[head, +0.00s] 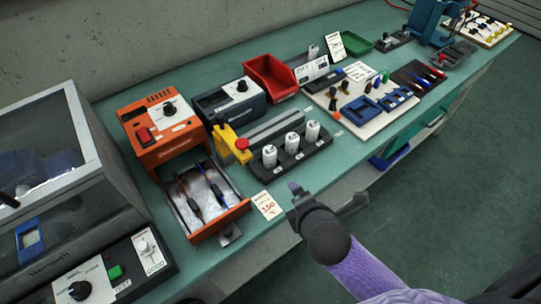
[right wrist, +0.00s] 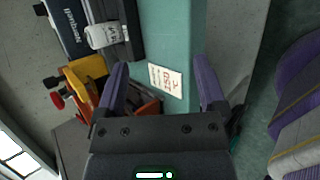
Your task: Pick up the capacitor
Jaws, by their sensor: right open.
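Three white cylindrical capacitors (head: 292,143) stand upright in a row in a black holder (head: 300,158) on the teal bench. Another similar white cylinder (head: 313,52) stands farther back, by a white label. My right gripper (head: 325,197) is open and empty, in front of the bench's near edge and to the lower right of the row. In the right wrist view, its purple fingers (right wrist: 162,88) are spread apart, and one white capacitor (right wrist: 102,36) shows beyond them at the upper left. My left gripper is not in view.
An orange unit (head: 160,130) has an open drawer (head: 220,222) holding tweezers-like tools. A yellow clamp (head: 231,143) with a red knob stands left of the row. A printed card (head: 266,205) lies near the bench edge. A red bin (head: 270,77) and a tool board (head: 365,122) are behind.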

